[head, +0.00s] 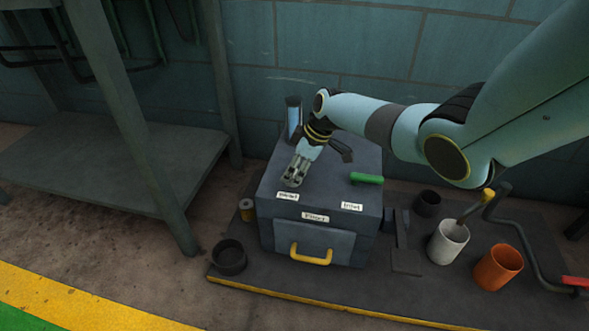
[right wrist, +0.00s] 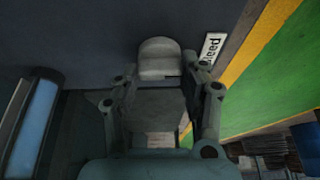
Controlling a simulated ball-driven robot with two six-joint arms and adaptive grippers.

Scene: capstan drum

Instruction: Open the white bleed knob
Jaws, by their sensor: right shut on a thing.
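The white bleed knob (right wrist: 159,58) shows in the right wrist view on the dark top of a grey box. A white label reading "Bleed" (right wrist: 212,50) is beside it. My right gripper (right wrist: 158,75) is shut on the knob, one finger on each side of it. In the head view my right gripper (head: 293,180) points down at the left front of the grey box (head: 325,195) top and hides most of the knob. How far the knob is turned cannot be told. My left gripper is not in view.
A green handle (head: 366,178) lies on the box top to the right. A blue sight tube (head: 294,118) stands behind my right gripper. The box front has a yellow handle (head: 311,256). White (head: 447,243) and orange (head: 498,268) cups stand right of the box.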

